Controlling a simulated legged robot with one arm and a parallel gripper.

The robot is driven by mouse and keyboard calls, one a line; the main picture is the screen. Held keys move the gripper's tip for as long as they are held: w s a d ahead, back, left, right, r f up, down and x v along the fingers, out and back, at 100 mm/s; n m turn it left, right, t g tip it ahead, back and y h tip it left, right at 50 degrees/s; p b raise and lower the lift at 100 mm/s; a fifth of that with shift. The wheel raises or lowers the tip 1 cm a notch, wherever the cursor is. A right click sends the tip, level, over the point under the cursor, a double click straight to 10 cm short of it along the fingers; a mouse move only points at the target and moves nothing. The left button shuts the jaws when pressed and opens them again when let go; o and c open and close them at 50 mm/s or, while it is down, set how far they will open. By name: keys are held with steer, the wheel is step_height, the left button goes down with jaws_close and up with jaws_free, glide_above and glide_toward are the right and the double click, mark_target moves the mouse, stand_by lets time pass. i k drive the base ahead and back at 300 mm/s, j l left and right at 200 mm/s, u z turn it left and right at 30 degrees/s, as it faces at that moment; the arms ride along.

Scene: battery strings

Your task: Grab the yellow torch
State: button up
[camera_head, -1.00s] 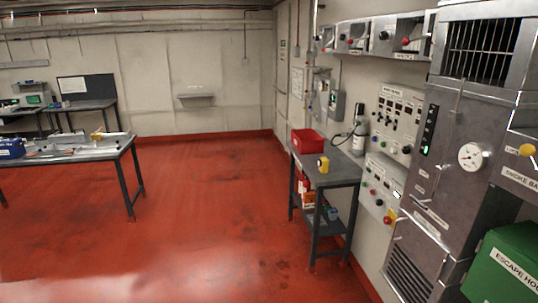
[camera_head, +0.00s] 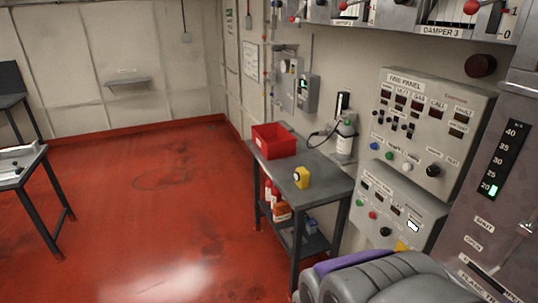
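The yellow torch (camera_head: 302,178) is a small yellow block with a dark round face. It stands on the grey metal side table (camera_head: 325,178) near its front left part, against the right wall. Nothing touches it. A grey, rounded, ribbed shape with a purple strip (camera_head: 385,280) shows at the bottom right and may be part of my arm. I cannot make out my gripper's fingers in this view.
A red bin (camera_head: 274,141) sits behind the torch on the same table. A white bottle (camera_head: 344,138) stands at the wall side. Control panels (camera_head: 415,130) line the right wall. Another table (camera_head: 20,170) is at left. The red floor between is clear.

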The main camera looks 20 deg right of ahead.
mark_target(302, 176)
steer(key=i+z, duration=0.15)
steer(key=i, duration=0.35)
steer(key=i+j+z, duration=0.1)
steer(key=i, duration=0.45)
steer(key=i+j+z, duration=0.15)
steer(key=i, duration=0.35)
